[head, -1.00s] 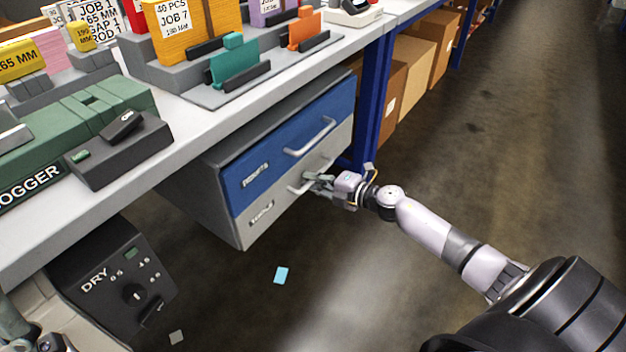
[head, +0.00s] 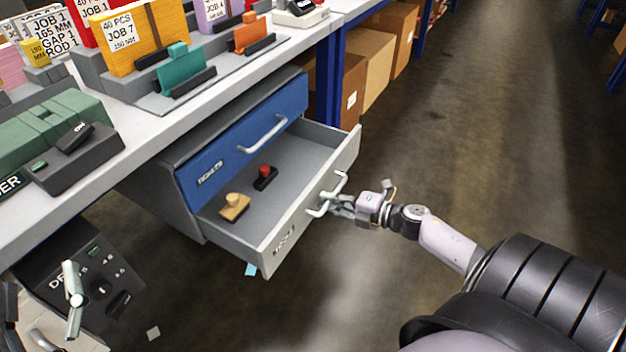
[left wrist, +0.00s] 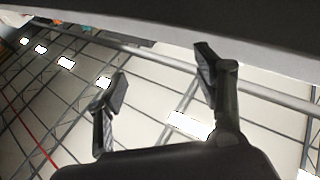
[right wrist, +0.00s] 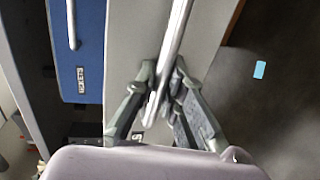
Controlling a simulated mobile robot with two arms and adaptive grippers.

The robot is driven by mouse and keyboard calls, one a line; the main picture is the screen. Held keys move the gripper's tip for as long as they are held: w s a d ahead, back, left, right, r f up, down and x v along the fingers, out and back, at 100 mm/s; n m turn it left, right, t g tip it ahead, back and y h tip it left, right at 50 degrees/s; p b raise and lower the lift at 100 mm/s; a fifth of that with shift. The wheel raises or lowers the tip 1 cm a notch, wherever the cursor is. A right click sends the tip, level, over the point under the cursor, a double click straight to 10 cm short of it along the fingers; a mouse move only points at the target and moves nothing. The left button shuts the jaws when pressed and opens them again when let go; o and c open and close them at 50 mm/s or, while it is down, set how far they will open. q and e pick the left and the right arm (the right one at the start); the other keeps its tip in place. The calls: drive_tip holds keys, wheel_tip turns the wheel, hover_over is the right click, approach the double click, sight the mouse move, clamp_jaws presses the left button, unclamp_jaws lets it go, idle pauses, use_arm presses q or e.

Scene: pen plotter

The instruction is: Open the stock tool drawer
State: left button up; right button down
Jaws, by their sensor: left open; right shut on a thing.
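The grey lower drawer (head: 310,222) of the under-bench cabinet stands pulled out, its inside showing. In it lie a tan-topped stamp-like tool (head: 235,208) and a red-knobbed black one (head: 265,177). My right gripper (head: 338,203) is shut on the drawer's bar handle (head: 326,195); the right wrist view also shows the handle (right wrist: 172,60) between the fingers. The label on the drawer front is too small to read. The blue upper drawer (head: 243,143) is closed. My left gripper (left wrist: 160,85) is open and empty; its arm shows at the lower left of the head view.
The bench top (head: 145,130) above carries a green machine (head: 50,135) and card holders. A blue bench leg (head: 328,85) and cardboard boxes (head: 365,75) stand behind the drawer. Floor to the right is clear.

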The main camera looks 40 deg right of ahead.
use_arm(q)
drive_tip(key=shift+w+a+f+g+y+p, duration=0.2)
drive_tip(key=shift+f+g, duration=0.35)
drive_tip(key=shift+f, duration=0.4)
drive_tip(key=shift+w+f+g+y+p, duration=0.2)
drive_tip(key=shift+f+g, duration=0.4)
drive_tip(key=shift+f, duration=0.4)
drive_tip(key=shift+w+a+f+g+y+p, duration=0.1)
drive_tip(key=shift+f+g+y, duration=0.2)
drive_tip(key=shift+f+g, duration=0.45)
use_arm(e)
drive_tip(key=shift+f+v, duration=0.2)
drive_tip(key=shift+v, duration=0.65)
drive_tip(key=shift+f+v, duration=0.15)
drive_tip(key=shift+v, duration=0.75)
drive_tip(key=shift+f+v, duration=0.2)
drive_tip(key=shift+v, duration=0.65)
use_arm(q)
drive_tip(key=shift+f, duration=0.2)
use_arm(e)
drive_tip(key=c, duration=1.7)
unclamp_jaws()
drive_tip(key=shift+o, duration=0.3)
drive_tip(key=shift+s, duration=0.15)
drive_tip(key=v, duration=1.2)
